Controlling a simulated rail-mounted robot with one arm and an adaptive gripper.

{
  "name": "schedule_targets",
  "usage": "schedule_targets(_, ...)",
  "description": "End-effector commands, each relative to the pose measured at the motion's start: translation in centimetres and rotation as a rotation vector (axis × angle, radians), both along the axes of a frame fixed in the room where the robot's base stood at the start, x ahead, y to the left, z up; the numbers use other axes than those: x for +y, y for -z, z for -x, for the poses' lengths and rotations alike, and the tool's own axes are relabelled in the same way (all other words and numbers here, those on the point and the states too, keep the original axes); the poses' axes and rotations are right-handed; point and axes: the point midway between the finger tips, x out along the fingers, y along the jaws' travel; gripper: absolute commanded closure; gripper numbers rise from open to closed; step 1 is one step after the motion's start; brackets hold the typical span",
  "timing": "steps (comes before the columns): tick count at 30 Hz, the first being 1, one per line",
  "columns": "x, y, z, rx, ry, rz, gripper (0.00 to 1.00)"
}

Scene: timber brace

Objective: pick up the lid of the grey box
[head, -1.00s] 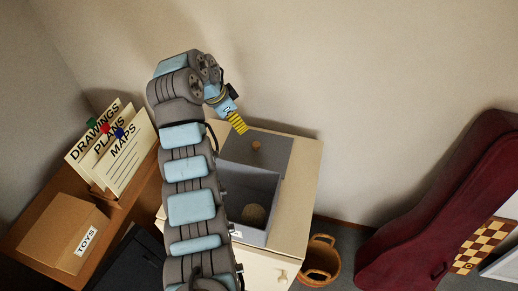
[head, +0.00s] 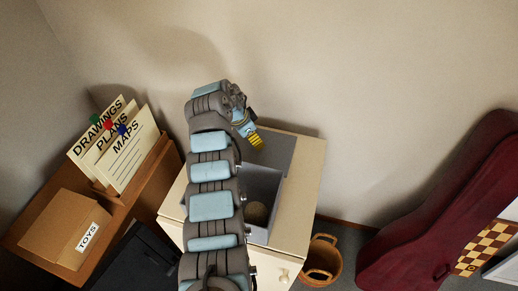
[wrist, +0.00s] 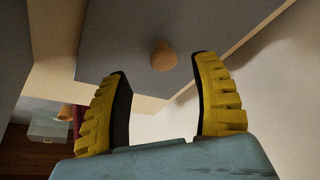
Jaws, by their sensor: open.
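The grey box (head: 277,184) stands open on a cream cabinet, with a round tan thing (head: 257,212) inside it. Its flat grey lid (head: 281,150) lies on the cabinet top behind the box. In the wrist view the lid (wrist: 125,40) fills the upper middle, with a round wooden knob (wrist: 163,56) on it. My gripper (head: 257,143) is over the lid and hides the knob in the head view. In the wrist view my gripper (wrist: 158,75) has its two yellow fingers apart, the knob just beyond and between the tips. Nothing is between the pads.
The cream cabinet (head: 306,182) has bare top to the right of the box. A shelf at left holds a cardboard TOYS box (head: 62,229) and upright folders (head: 120,140). A wicker basket (head: 322,262) and a dark red instrument case (head: 440,210) stand at right.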

Motion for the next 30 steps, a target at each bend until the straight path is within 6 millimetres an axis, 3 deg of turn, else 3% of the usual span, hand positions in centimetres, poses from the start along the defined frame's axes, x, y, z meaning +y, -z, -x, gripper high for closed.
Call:
schedule_targets(24, -1.7, 4.4, -1.3, 0.001, 0.000, 0.000, 0.36)
schedule_targets(30, -1.8, 4.7, -1.3, 0.001, -0.001, 0.001, 0.36)
